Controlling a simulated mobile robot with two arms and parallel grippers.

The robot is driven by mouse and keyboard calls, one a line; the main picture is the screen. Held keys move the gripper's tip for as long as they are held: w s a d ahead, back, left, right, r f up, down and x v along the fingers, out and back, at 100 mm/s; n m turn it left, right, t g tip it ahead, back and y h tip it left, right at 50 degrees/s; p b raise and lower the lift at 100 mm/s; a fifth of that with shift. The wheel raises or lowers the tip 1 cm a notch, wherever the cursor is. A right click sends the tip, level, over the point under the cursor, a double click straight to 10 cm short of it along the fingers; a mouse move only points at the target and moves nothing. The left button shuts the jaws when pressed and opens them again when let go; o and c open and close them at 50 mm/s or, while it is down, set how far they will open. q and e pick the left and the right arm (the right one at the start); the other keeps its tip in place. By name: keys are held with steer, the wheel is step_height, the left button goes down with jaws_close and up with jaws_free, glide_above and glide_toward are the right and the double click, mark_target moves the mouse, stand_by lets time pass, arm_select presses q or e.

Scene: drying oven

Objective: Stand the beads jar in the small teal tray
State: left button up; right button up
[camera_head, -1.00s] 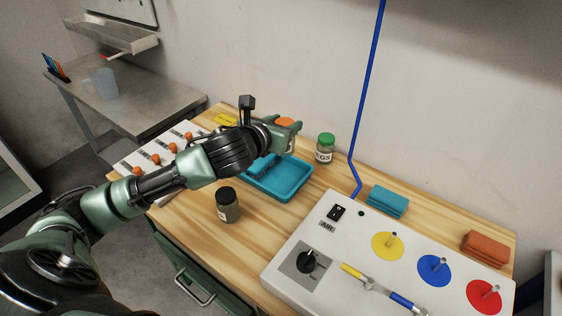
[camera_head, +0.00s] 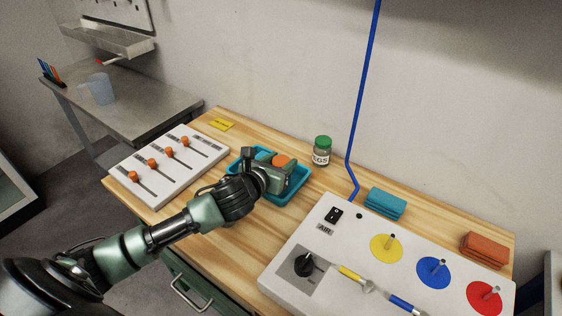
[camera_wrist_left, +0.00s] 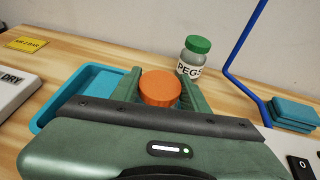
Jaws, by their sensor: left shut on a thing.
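My left gripper (camera_head: 284,170) is shut on a jar with an orange lid (camera_head: 282,160). The lid shows between the fingers in the left wrist view (camera_wrist_left: 160,88); the jar's body and label are hidden, so I cannot read whether it says beads. The small teal tray (camera_head: 296,194) lies on the wooden bench, partly covered by my gripper and forearm. In the head view the held jar appears over the tray. In the wrist view the tray (camera_wrist_left: 52,108) shows to the left of the fingers. I cannot tell whether the jar touches the tray floor. My right gripper is out of view.
A green-lidded PEGS jar (camera_head: 322,151) stands just behind the tray, close to my gripper. A white slider panel (camera_head: 168,165) is at left, a white AIR panel (camera_head: 340,262) at front right. Teal cloths (camera_head: 385,203) and a yellow label (camera_head: 221,124) lie on the bench.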

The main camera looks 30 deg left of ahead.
arm_select(q)
steer(key=o, duration=1.4)
steer(key=shift+f, duration=0.1)
steer(key=b+v, duration=0.1)
steer(key=v, duration=1.1)
